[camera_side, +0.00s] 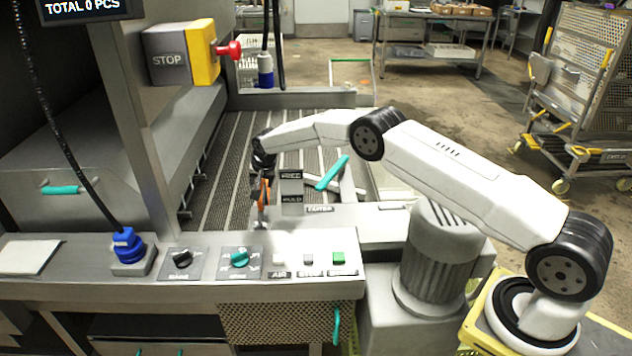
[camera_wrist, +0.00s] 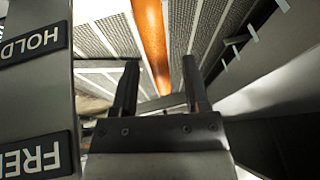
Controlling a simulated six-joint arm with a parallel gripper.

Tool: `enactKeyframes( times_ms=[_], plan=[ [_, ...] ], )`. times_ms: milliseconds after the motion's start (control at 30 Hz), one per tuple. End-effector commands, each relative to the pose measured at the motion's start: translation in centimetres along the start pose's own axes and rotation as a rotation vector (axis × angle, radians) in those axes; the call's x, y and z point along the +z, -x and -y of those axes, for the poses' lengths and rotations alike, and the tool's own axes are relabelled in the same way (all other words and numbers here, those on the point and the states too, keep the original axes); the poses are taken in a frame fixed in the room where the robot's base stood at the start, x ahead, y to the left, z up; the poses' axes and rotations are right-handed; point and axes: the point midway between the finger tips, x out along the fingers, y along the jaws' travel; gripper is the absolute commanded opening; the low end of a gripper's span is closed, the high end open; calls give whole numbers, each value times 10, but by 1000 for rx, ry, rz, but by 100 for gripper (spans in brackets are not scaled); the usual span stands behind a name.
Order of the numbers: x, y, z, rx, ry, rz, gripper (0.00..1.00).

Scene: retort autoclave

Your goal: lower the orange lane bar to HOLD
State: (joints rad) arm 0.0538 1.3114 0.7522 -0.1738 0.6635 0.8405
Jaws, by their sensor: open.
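The orange lane bar (camera_wrist: 152,40) shows in the wrist view as a long bar running away from the camera, in line with the gap between my fingers. In the side view only a narrow orange part (camera_side: 265,190) shows, beside my wrist. My gripper (camera_wrist: 160,72) is open, with one finger on each side of the bar's near end; I cannot tell whether either finger touches it. A HOLD label (camera_wrist: 32,43) and a FREE label (camera_wrist: 38,158) sit on a post to the left in the wrist view. The label plates also show in the side view, FREE (camera_side: 291,174) above HOLD (camera_side: 291,198).
A teal handle (camera_side: 332,173) slants just right of the label plates. The control panel (camera_side: 215,290) with knobs and buttons stands in front of my gripper. The slatted conveyor (camera_side: 232,165) lies behind it. A yellow stop box (camera_side: 203,50) hangs at upper left.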

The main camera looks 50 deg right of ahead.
Motion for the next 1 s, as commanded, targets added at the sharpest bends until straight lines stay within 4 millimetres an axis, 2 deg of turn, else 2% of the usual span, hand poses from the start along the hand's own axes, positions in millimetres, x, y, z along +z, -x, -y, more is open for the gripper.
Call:
enactKeyframes(
  times_ms=[133,167,333,1000],
  plan=[
    [0,0,0,0,0,0,58],
    [0,0,0,0,0,0,55],
    [0,0,0,0,0,0,1],
    [0,0,0,1,0,0,0]
  ],
)
